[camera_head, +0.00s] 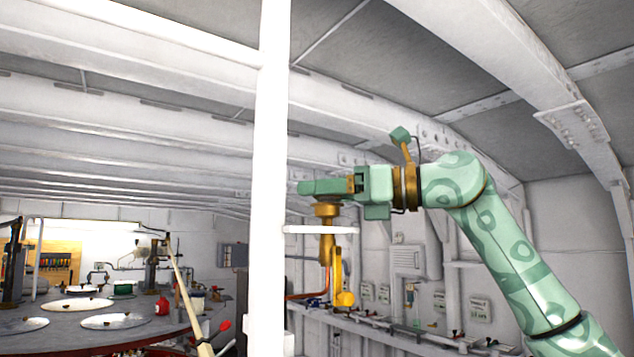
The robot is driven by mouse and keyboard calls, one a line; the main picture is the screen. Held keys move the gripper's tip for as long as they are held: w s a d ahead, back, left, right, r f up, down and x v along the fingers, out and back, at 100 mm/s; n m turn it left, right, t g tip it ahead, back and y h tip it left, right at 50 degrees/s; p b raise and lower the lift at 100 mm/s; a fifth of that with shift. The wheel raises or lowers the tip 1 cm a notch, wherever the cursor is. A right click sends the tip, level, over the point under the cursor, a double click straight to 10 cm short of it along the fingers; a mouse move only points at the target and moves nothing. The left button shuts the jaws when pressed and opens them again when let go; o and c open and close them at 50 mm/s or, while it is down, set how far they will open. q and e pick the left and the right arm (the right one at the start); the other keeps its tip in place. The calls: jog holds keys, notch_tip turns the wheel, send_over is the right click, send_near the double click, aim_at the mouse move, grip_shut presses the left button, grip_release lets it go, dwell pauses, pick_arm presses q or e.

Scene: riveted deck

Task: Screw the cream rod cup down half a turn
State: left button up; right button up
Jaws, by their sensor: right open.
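My right gripper (306,188) is at the end of the green patterned arm that comes in from the lower right. It points left, its tip close to the right edge of the white post in the picture. It is open and I see nothing between its fingers. I cannot make out the cream rod cup for certain. A slanted cream rod (188,300) shows at the lower left, far from my right gripper. My left gripper is not in view.
A white post (270,170) stands upright in the middle. A round grey table (60,335) with several plates and a red container (162,306) is at the lower left. Beams cross overhead.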

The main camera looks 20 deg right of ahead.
jog(key=shift+x, duration=0.95)
jog(key=shift+s+d, duration=0.15)
jog(key=c, duration=1)
jog(key=shift+t, duration=0.3)
jog(key=shift+d+f+m+t+h+b, duration=0.1)
jog(key=shift+f+m+t+h+b, duration=0.05)
jog(key=shift+m+t+h+b, duration=0.7)
jog(key=m+t+h+b, duration=0.4)
jog(key=h, duration=0.1)
jog(key=shift+w+d+b, duration=0.2)
jog(key=shift+b, duration=0.1)
jog(key=m+h+b, duration=0.1)
jog(key=h, duration=0.1)
jog(key=m+t+h+b, duration=0.1)
jog(key=h, duration=0.1)
jog(key=shift+w+d+m, duration=0.1)
jog(key=shift+d+m, duration=0.1)
jog(key=shift+m, duration=0.15)
jog(key=shift+d+r+m+t+h+b, duration=0.1)
jog(key=shift+m+t+h+b, duration=0.15)
jog(key=shift+m+h+b, duration=0.5)
jog(key=shift+d+r+m+t+h, duration=0.15)
jog(key=shift+m+h, duration=0.3)
jog(key=shift+h, duration=0.65)
